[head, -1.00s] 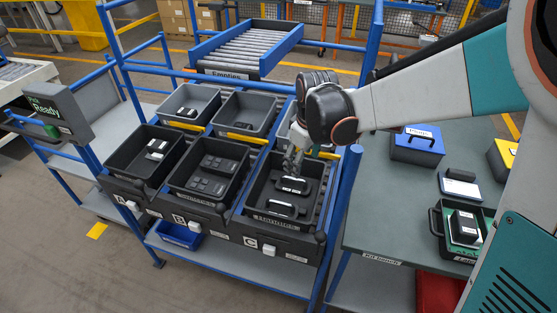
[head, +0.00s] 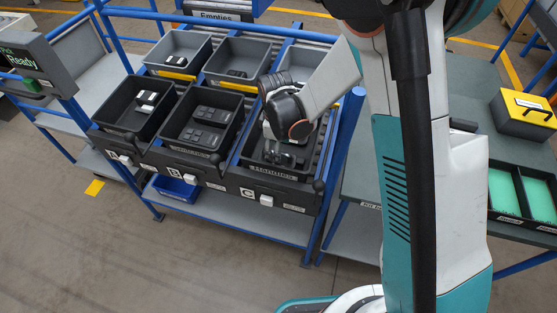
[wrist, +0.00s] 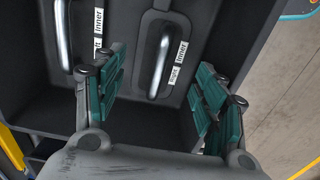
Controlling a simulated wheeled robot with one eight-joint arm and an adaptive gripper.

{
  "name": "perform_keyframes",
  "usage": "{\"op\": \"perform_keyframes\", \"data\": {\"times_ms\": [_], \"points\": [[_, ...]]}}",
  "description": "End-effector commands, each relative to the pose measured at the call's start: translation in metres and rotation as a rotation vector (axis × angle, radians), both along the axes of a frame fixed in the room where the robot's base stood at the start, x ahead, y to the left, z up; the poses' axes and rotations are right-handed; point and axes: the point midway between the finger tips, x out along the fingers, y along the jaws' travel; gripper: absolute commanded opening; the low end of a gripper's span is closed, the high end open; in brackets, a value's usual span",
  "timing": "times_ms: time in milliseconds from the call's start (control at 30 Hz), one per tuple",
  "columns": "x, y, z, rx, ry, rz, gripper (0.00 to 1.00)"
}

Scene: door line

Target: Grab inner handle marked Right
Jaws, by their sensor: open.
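In the wrist view the handle marked Right Inner (wrist: 159,62) is a grey metal bar on a dark plate, with its white label (wrist: 176,66) beside it. It lies between my gripper's spread green-padded fingers (wrist: 160,85), closer to the right finger in the picture, with no visible contact. A second handle (wrist: 63,35) lies to its left; its label is partly covered and ends in "t Inner". In the head view my gripper (head: 283,157) reaches down into the black bin marked Handles (head: 240,160), bin C; the gripper and arm hide most of its contents.
Grey bins (head: 163,46) sit behind. A blue rack post (head: 343,150) rises close to the right of bin C. A bench with a yellow box (head: 522,115) is at the right.

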Motion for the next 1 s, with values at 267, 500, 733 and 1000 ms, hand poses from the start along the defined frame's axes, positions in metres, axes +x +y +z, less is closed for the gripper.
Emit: {"op": "perform_keyframes", "data": {"times_ms": [267, 500, 733, 1000], "points": [[0.002, -0.002, -0.021, 0.0, 0.0, -0.001, 0.65], [0.004, -0.004, -0.053, -0.001, 0.0, -0.001, 0.65], [0.004, -0.004, -0.054, -0.001, 0.0, -0.001, 0.65], [0.004, -0.004, -0.053, -0.001, 0.0, 0.0, 0.29]]}}
